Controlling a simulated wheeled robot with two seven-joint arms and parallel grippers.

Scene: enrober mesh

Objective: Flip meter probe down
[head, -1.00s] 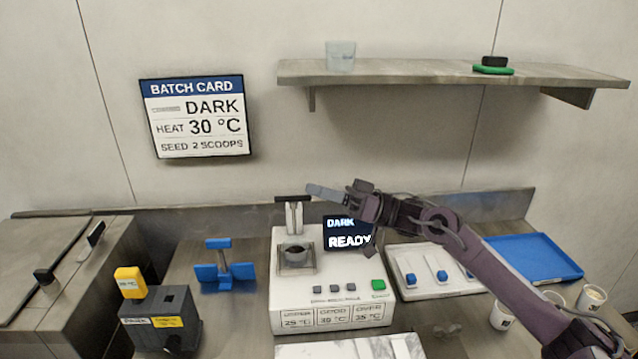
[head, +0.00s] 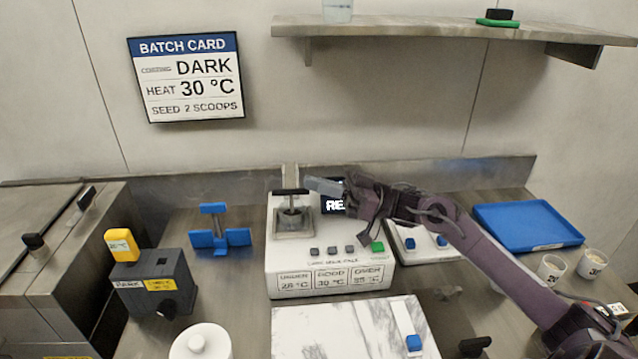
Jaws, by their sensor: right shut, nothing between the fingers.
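The white meter (head: 330,258) stands in the middle of the counter. A grey post (head: 290,176) shows behind the crossbar. My right gripper (head: 322,187) is shut and empty, its grey fingertips by the right end of the crossbar. I cannot tell whether they touch it. The gripper and arm hide part of the meter's screen (head: 334,204). My left gripper is not in view.
A blue stand (head: 220,238) and a dark box with a yellow device (head: 122,244) are left of the meter. A marble slab (head: 345,330) and white lidded pot (head: 200,343) are in front. A blue tray (head: 530,228) and cups (head: 551,268) lie right. A shelf (head: 440,30) hangs above.

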